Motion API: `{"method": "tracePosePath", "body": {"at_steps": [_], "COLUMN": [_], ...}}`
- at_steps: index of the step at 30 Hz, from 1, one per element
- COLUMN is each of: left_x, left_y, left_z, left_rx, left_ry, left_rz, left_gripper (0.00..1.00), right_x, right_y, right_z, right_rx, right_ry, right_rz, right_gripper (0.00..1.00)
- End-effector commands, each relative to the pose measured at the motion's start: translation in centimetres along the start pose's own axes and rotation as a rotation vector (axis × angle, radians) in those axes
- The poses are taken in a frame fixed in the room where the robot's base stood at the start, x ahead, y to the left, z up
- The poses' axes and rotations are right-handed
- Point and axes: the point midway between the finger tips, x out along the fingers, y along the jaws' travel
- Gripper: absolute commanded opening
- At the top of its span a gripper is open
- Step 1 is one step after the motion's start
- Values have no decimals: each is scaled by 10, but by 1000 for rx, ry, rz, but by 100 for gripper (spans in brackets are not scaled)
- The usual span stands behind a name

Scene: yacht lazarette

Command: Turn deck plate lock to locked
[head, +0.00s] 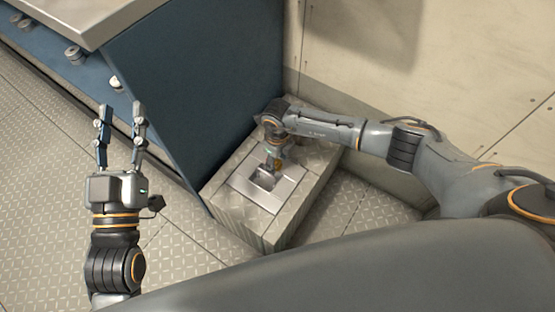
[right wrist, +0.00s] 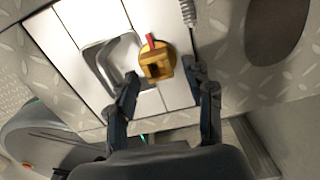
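The deck plate lock (right wrist: 155,62) is a yellow knob with a red mark on its upper edge, in the right wrist view. It sits on a pale metal deck plate (right wrist: 85,22), right of a recessed pull (right wrist: 108,58). In the head view the deck plate (head: 253,190) is set into a raised tread-plate box, and the lock is mostly hidden by my gripper. My right gripper (right wrist: 162,78) is open, its fingers apart on either side of the lock; contact is not clear. My left gripper (head: 120,112) is open and empty, away from the box.
The raised box (head: 235,218) stands in a corner between a blue cabinet (head: 190,90) and a cream wall (head: 480,80). In the right wrist view, a coiled cord or spring (right wrist: 188,12) is beside the lock. Tread-plate floor (head: 40,170) is clear at left.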

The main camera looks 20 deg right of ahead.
Motion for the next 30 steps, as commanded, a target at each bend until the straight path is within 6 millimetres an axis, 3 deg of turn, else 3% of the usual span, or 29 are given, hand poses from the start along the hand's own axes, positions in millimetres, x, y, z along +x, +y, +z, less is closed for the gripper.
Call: {"method": "tracePosePath", "body": {"at_steps": [8, 21, 30], "left_x": [0, 0, 0], "left_y": [0, 0, 0], "left_z": [0, 0, 0], "left_rx": [-1, 0, 0], "left_ry": [0, 0, 0], "left_rz": [1, 1, 0], "left_gripper": [40, 40, 40], "right_x": [-11, -97, -120], "right_y": [-1, -1, 0], "right_z": [1, 1, 0], "right_rx": [-1, -1, 0], "right_ry": [-2, -3, 0], "right_rz": [-1, -1, 0], "right_gripper": [52, 52, 52]}}
